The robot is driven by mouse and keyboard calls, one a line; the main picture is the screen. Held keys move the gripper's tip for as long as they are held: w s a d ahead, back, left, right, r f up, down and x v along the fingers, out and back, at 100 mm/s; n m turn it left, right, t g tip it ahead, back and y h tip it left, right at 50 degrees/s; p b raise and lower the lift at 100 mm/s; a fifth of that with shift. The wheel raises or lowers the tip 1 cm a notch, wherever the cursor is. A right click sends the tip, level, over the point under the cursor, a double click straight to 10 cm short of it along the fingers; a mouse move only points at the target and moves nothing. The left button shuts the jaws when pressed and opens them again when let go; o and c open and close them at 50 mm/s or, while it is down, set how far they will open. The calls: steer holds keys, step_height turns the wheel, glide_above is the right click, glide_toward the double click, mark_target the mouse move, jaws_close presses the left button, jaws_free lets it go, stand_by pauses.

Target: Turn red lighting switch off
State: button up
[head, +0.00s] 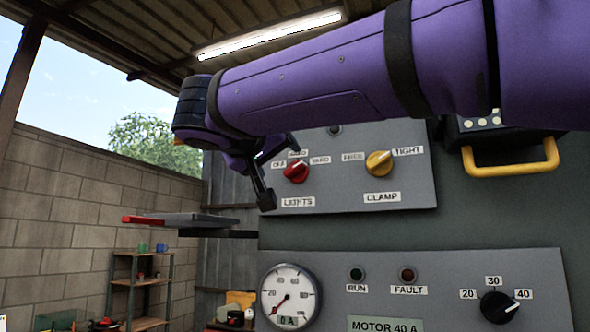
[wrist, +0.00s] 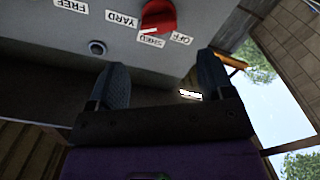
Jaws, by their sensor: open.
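The red lights switch (head: 296,173) is a round knob on the upper grey panel (head: 330,195), above the label LIGHTS and with OFF, SHED and YARD around it. My gripper (head: 280,176) is in front of the panel, just left of the knob. In the wrist view my gripper (wrist: 164,75) has its two dark fingers wide apart, empty, with the knob beyond their tips, apart from them.
A yellow clamp knob (head: 378,163) sits to the right on the same panel. A yellow handle (head: 510,162) is at the far right. Below are a gauge (head: 290,296) and a black motor dial (head: 498,307). A shelf (head: 142,285) stands at the left wall.

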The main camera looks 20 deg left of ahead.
mark_target(291, 167)
steer(key=w, duration=0.9)
steer(key=shift+d, duration=0.4)
steer(key=shift+s, duration=0.1)
steer(key=c, duration=0.9)
